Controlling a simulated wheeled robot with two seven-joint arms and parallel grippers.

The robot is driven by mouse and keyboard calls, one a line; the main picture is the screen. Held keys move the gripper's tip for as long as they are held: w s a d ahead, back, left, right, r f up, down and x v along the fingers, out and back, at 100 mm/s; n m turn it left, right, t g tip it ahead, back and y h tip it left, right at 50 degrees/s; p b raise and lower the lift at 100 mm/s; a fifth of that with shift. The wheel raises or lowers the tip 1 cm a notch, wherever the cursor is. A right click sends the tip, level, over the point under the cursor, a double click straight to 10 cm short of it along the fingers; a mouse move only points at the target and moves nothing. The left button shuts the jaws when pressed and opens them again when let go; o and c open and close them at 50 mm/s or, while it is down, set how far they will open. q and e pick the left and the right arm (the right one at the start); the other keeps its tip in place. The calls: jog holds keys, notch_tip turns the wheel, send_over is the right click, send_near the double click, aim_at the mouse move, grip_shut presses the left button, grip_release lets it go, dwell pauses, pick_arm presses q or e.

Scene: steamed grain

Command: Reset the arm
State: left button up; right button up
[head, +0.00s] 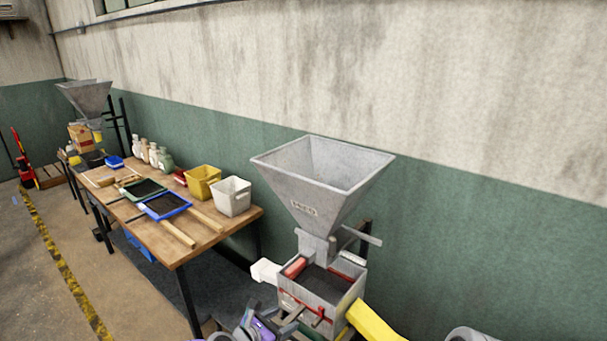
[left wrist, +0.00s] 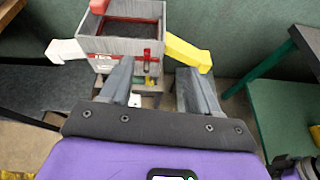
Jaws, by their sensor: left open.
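My left gripper (head: 288,322) is at the bottom of the head view, just in front of the grey box (head: 326,284) under a grey metal hopper (head: 322,172). In the left wrist view the left gripper (left wrist: 154,70) is spread open, with nothing visible between its fingers. The box (left wrist: 125,24) is ahead of the fingers, with a red handle on its front. A white piece sticks out left of the box and a yellow chute (head: 372,322) right. Whether the fingers touch the box is unclear.
A wooden table (head: 240,222) at the left holds a blue tray (head: 165,204), a green tray (head: 143,190), a yellow bin (head: 203,183), a white bin (head: 233,196) and several bottles. A second hopper (head: 86,97) stands behind. The wall runs close behind the near machine.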

pick_arm(q)
jog(key=s+d+f+m+g+y+b, duration=0.1)
jog(key=s+f+m+g+b, duration=0.15)
jog(key=s+f+m, duration=0.65)
jog(key=s+d+f+m+g+b, duration=0.15)
jog(key=s+f+m+g, duration=0.25)
jog(key=f, duration=0.8)
jog(key=s+a+f+m+g+y, duration=0.1)
jog(key=s+a+f+m, duration=0.2)
jog(key=s+f+m, duration=0.2)
jog(key=s+a+f+m+g+y+b, duration=0.1)
jog(key=s+a+f+m+g+y, duration=0.1)
jog(key=s+f+m, duration=0.3)
jog(key=s+a+m, duration=0.1)
jog(key=s, duration=0.3)
jog(key=shift+s+f, duration=0.2)
pick_arm(e)
notch_tip(320, 180, down, 6)
jog(key=w, duration=0.1)
jog(key=shift+w, duration=0.25)
